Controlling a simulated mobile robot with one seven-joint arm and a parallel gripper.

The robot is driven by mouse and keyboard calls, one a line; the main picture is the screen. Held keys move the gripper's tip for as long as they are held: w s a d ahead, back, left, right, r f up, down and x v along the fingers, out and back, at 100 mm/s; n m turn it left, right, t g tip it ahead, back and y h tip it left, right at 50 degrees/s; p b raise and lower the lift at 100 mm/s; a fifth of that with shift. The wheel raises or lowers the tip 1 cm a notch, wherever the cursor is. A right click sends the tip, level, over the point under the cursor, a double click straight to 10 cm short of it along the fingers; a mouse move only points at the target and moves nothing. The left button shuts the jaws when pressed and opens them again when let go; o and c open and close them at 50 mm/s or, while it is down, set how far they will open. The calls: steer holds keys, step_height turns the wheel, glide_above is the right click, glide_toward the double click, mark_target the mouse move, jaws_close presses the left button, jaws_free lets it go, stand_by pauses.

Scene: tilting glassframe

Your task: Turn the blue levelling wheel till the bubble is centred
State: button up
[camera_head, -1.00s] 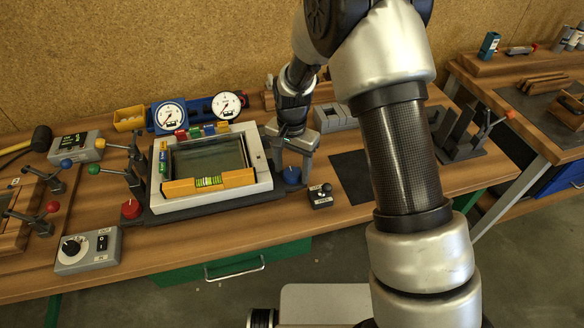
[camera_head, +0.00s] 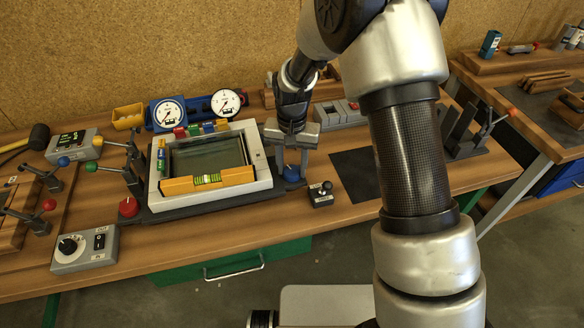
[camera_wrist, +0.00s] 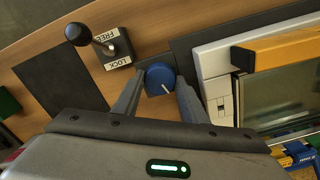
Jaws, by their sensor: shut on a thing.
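The blue levelling wheel (camera_head: 291,173) is at the right front corner of the tilting glass frame (camera_head: 263,178). In the wrist view the blue wheel (camera_wrist: 159,79), with a pale mark on its top, sits between my fingertips. My gripper (camera_head: 291,168) reaches down from above and is shut on the wheel; it also shows in the wrist view (camera_wrist: 160,84). A yellow spirit level (camera_head: 175,187) lies along the frame's front edge, with a green vial (camera_head: 207,180). The bubble's exact position is too small to tell. Another small level (camera_head: 162,160) stands along the left edge.
A LOCK/FREE lever block (camera_head: 321,195) stands just right of the wheel. A red wheel (camera_head: 128,207) is at the left front corner. Two dial gauges (camera_head: 170,114) stand behind the frame. A switch box (camera_head: 85,248) is front left. The dark mat (camera_head: 356,174) is bare.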

mark_target(292, 171)
steer(key=n+b, duration=0.1)
steer(key=n, duration=0.4)
steer(key=shift+n, duration=0.4)
steer(key=n, duration=0.5)
steer(key=shift+n, duration=0.3)
steer(key=o, duration=1.1)
steer(key=shift+c, duration=0.2)
steer(key=shift+r, duration=0.1)
step_height(292, 171, up, 17)
steer(key=shift+r, duration=0.15)
